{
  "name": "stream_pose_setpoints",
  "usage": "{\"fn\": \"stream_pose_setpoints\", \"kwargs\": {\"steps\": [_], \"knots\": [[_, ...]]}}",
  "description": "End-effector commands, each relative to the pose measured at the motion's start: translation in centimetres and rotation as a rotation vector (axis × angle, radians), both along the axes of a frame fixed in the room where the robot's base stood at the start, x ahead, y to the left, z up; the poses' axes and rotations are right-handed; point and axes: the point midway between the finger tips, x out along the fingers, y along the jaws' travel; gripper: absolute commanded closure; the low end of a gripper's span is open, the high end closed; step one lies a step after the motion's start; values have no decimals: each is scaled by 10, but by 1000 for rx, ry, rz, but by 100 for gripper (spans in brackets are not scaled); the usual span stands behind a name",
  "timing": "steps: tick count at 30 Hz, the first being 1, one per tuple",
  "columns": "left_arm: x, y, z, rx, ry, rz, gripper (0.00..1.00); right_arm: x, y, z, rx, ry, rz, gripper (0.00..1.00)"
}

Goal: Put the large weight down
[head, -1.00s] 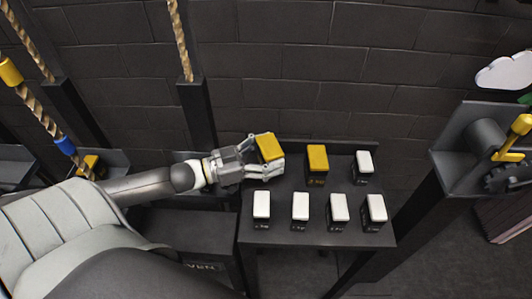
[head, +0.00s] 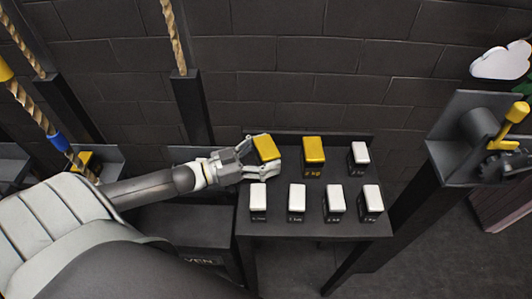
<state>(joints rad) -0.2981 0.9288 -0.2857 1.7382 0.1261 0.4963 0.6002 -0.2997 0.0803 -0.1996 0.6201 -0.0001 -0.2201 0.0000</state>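A large yellow-topped weight (head: 266,148) is at the back left of the dark table (head: 300,229) in the head view. My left gripper (head: 268,158) reaches in from the left with its fingers around this weight, one on the far side and one on the near side. The weight's lower part is hidden by the fingers, so I cannot tell whether it touches the table. A second yellow-topped weight (head: 314,150) stands just to its right. My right gripper is not in view.
A smaller white-topped weight (head: 360,153) stands at the back right. Several more white-topped weights (head: 297,196) form a front row. A crank stand (head: 470,135) is at the right, and ropes (head: 175,40) hang at the left. The table's front strip is clear.

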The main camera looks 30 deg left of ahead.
Motion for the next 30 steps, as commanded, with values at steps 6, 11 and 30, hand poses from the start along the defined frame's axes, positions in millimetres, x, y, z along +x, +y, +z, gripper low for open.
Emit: {"fn": "stream_pose_setpoints", "kwargs": {"steps": [6,11,30], "knots": [[0,0,0,-1,1,0,7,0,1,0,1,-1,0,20],[0,0,0,-1,1,0,7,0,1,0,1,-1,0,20],[-66,48,6,1,6,3,7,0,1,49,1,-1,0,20]]}}
